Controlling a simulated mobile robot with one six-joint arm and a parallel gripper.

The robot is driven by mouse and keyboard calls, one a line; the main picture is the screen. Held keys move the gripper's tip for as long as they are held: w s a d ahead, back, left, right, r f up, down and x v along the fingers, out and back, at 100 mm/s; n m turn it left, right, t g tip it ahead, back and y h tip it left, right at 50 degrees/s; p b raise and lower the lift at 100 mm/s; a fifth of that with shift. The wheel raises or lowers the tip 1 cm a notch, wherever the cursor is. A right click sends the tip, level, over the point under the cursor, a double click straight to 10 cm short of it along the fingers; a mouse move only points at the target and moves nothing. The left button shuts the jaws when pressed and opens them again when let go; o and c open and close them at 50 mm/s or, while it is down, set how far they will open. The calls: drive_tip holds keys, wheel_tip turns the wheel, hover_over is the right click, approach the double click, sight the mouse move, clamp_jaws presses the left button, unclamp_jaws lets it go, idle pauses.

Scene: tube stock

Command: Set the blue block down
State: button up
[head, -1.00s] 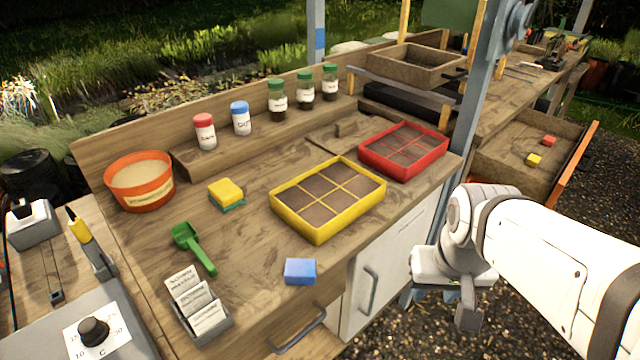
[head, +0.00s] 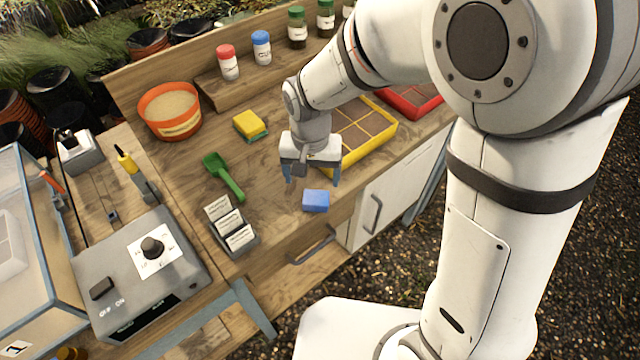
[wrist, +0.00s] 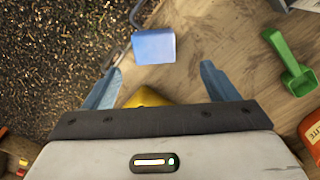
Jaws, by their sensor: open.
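The blue block (head: 316,201) rests on the wooden bench top near its front edge, in front of the yellow-framed tray. My gripper (head: 313,181) is above the bench just behind the block, pointing down, with its fingers apart and nothing between them. In the wrist view the blue block (wrist: 154,46) lies ahead of the gap between the open fingertips (wrist: 160,78), clear of both fingers.
The yellow tray (head: 384,135) is partly hidden behind my gripper. A green scoop (head: 224,176), a label holder (head: 243,243) and a yellow sponge (head: 250,124) lie to the left. A drawer handle (head: 313,245) is below the front edge.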

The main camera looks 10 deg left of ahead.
sight(316, 197)
drive_tip(key=f, duration=0.4)
drive_tip(key=d+f, duration=0.1)
drive_tip(key=f, duration=0.1)
drive_tip(key=shift+s+f+p, duration=0.2)
drive_tip(key=shift+f+p, duration=0.15)
drive_tip(key=shift+f, duration=0.45)
drive_tip(key=shift+c, duration=0.4)
drive_tip(key=c, duration=1.1)
